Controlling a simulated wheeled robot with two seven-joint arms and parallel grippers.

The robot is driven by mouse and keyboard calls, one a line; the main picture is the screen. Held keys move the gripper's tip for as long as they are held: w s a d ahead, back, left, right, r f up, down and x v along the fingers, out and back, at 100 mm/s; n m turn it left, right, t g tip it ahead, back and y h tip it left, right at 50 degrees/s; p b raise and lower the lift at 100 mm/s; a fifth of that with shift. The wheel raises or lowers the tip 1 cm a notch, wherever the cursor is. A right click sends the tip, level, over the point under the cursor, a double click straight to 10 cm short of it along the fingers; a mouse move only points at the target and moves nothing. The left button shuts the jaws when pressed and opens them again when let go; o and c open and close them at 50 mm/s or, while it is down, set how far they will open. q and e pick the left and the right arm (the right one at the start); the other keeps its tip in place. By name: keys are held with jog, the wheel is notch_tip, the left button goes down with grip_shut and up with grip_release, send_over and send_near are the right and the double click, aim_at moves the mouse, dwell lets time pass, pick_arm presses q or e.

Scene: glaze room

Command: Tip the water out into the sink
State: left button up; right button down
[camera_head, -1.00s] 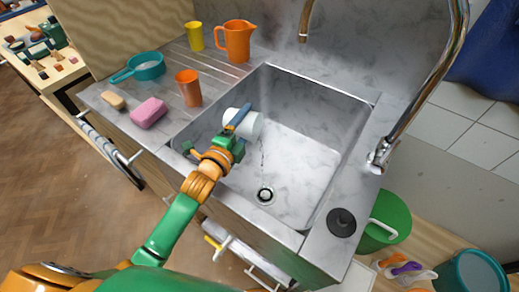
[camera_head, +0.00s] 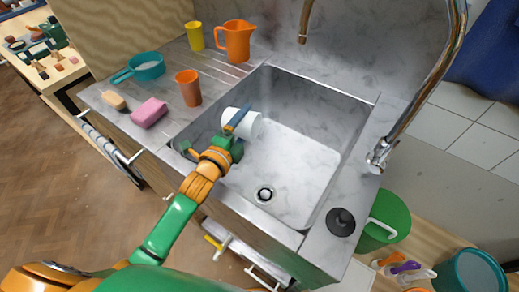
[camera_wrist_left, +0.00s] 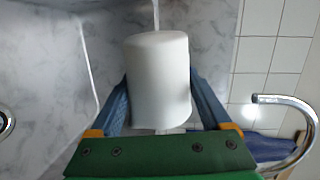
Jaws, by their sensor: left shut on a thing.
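My left gripper (camera_head: 238,126) is shut on a white cup (camera_head: 254,126) and holds it inside the sink (camera_head: 300,155), above the basin floor near its left wall. The cup lies tipped well over on its side, with its far end toward the right. In the left wrist view the cup (camera_wrist_left: 158,75) sits between the two blue fingers, its closed outer side toward me. Its mouth and inside are hidden. No falling stream shows clearly in the head view. The drain (camera_head: 265,194) is in the basin floor. My right gripper is not in view.
A chrome tap (camera_head: 380,155) arches over the sink's right side. An orange tumbler (camera_head: 188,88), pink sponge (camera_head: 149,112), brush (camera_head: 114,99), teal pan (camera_head: 146,66), yellow cup (camera_head: 195,36) and orange jug (camera_head: 237,40) stand on the left counter. A black stopper (camera_head: 341,221) lies at front right.

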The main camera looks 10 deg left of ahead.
aim_at(232, 113)
pick_arm(q)
jog(key=shift+a+f+n+b, duration=0.15)
jog(key=shift+f+n+b, duration=0.3)
jog(key=shift+n, duration=0.05)
jog(key=a+r+n+p, duration=0.2)
jog(key=p, duration=0.1)
jog(key=shift+w+r+h, duration=0.15)
jog(key=shift+h, duration=0.15)
jog(key=r+n+p, duration=0.2)
jog(key=n+p, duration=0.1)
jog(key=r+n+p, duration=0.2)
jog(key=shift+a+h, duration=0.3)
jog(key=a+n, duration=0.1)
jog(key=n, duration=0.2)
jog(key=a+n+b, duration=0.1)
jog(key=a+n, duration=0.1)
jog(key=a+r+n+b, duration=0.1)
jog(key=a+n, duration=0.1)
jog(key=n, duration=0.1)
jog(key=shift+w+a+n+t+h, duration=0.2)
jog(key=shift+w+n+t+h, duration=0.1)
jog(key=shift+w+t+h, duration=0.1)
jog(key=shift+s, duration=0.1)
